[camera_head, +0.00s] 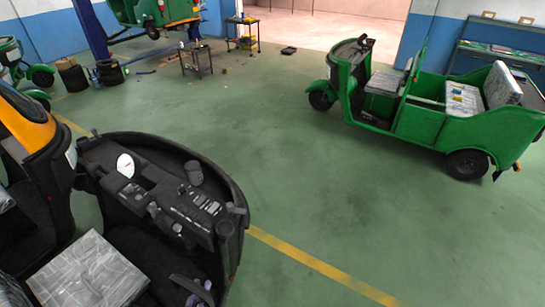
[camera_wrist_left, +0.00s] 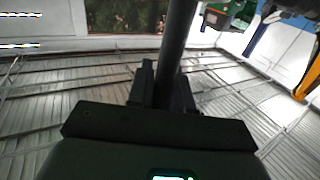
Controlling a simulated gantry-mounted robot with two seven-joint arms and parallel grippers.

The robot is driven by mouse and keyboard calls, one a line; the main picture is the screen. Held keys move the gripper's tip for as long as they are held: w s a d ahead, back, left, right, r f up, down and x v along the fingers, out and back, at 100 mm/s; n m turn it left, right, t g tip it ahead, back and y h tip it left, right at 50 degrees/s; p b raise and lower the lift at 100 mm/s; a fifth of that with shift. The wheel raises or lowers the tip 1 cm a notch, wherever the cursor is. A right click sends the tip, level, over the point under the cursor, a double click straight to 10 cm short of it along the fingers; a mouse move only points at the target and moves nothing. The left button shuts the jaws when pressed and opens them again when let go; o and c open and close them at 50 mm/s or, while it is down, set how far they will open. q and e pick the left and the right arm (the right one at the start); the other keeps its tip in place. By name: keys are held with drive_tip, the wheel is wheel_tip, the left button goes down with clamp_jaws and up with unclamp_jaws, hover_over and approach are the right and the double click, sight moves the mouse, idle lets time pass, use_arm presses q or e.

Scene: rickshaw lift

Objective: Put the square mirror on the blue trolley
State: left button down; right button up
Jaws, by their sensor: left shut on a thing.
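In the left wrist view my left gripper (camera_wrist_left: 164,82) is shut on a dark upright rod (camera_wrist_left: 178,35), which runs out past the top of the picture. I cannot tell whether the rod is part of the square mirror; no mirror face shows clearly in either view. In the head view I cannot make out the gripper surely among the dark parts at lower left. A blue-grey bench or trolley (camera_head: 470,62) stands at the back right wall; I cannot tell whether it is the blue trolley. My right gripper is in neither view.
A black rickshaw front with a dashboard (camera_head: 180,205) and a grey patterned seat (camera_head: 85,275) fill the lower left. A green rickshaw (camera_head: 420,110) stands at the right. Small dark carts (camera_head: 197,58) stand at the back. The green floor (camera_head: 250,140) between is clear.

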use_arm(q)
drive_tip(key=shift+r, duration=0.2)
